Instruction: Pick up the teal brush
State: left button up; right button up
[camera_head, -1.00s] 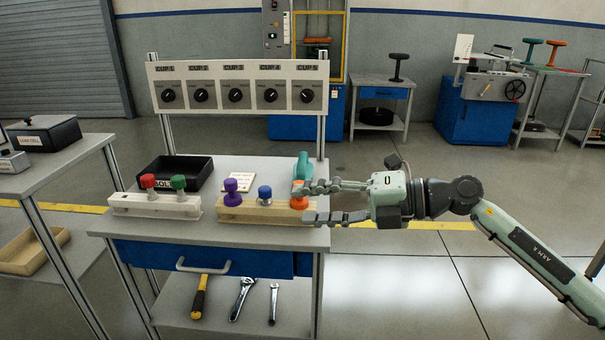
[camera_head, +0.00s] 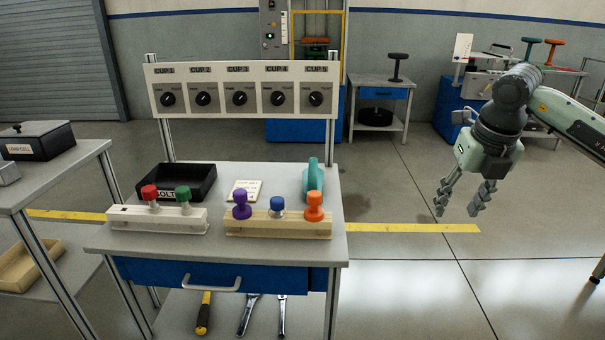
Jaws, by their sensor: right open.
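The teal brush (camera_head: 313,178) stands on the grey workbench top at the back right, behind the orange knob-shaped piece (camera_head: 314,206). Its lower part is partly hidden by that piece and its wooden block. My right gripper (camera_head: 460,207) hangs over the floor to the right of the bench, fingers pointing down. It is open and empty, well apart from the brush. My left gripper does not show.
A wooden block (camera_head: 260,225) holds purple, blue and orange pieces. A white block (camera_head: 130,218) holds red and green ones. A black bin (camera_head: 205,187) and a small card (camera_head: 245,189) lie behind. The cup panel (camera_head: 240,72) rises at the bench's back.

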aim_at(313, 176)
jog(key=i+j, duration=0.3)
jog(key=j, duration=0.15)
jog(key=i+j, duration=0.65)
jog(key=j, duration=0.2)
